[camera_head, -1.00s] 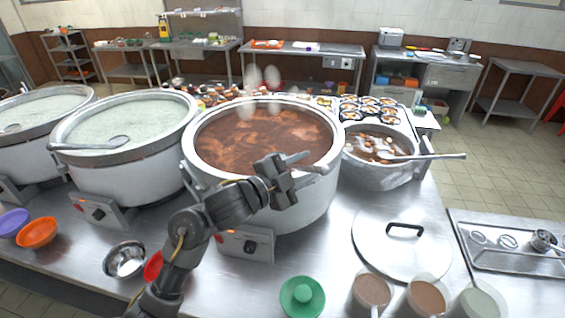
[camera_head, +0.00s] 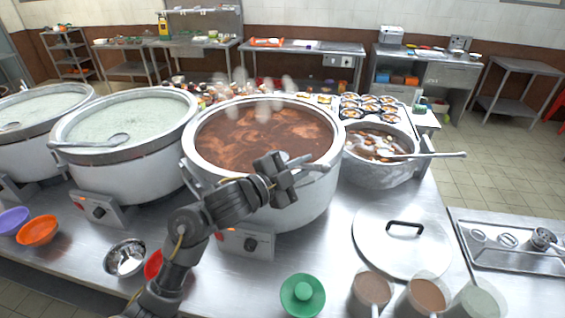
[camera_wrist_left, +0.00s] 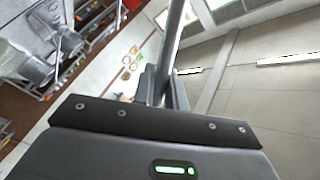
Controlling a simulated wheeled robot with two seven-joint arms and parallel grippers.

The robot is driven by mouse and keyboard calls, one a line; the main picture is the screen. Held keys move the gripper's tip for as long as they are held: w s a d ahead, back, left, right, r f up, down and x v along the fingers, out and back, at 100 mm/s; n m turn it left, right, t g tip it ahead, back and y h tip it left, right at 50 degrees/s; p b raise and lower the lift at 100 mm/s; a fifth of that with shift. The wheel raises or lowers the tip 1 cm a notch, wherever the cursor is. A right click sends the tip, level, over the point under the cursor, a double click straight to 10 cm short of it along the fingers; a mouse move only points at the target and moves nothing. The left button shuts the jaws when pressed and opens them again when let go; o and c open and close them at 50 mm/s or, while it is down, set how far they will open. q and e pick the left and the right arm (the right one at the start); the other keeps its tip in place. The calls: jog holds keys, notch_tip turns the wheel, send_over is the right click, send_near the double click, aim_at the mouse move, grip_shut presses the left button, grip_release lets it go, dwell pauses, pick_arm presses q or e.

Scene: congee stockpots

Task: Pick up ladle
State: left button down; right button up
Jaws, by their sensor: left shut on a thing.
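My left gripper (camera_head: 296,166) is at the front right rim of the large middle pot (camera_head: 265,200) of brown liquid. It is shut on a ladle, whose grey handle (camera_head: 318,168) shows just past the fingers. In the left wrist view the handle (camera_wrist_left: 173,45) runs up from between the two fingers (camera_wrist_left: 163,88). The ladle's bowl cannot be made out. Another ladle (camera_head: 90,143) rests on the white congee pot (camera_head: 135,165) at the left, and one (camera_head: 430,156) lies across the smaller pot (camera_head: 380,172) at the right. My right gripper is not in view.
A pot lid (camera_head: 400,250) lies on the steel counter (camera_head: 330,255) at the right. A green bowl (camera_head: 302,294), filled cups (camera_head: 427,296) and a steel tray (camera_head: 515,262) are near the front. Coloured bowls (camera_head: 38,230) stand at the left. Steam rises from the middle pot.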

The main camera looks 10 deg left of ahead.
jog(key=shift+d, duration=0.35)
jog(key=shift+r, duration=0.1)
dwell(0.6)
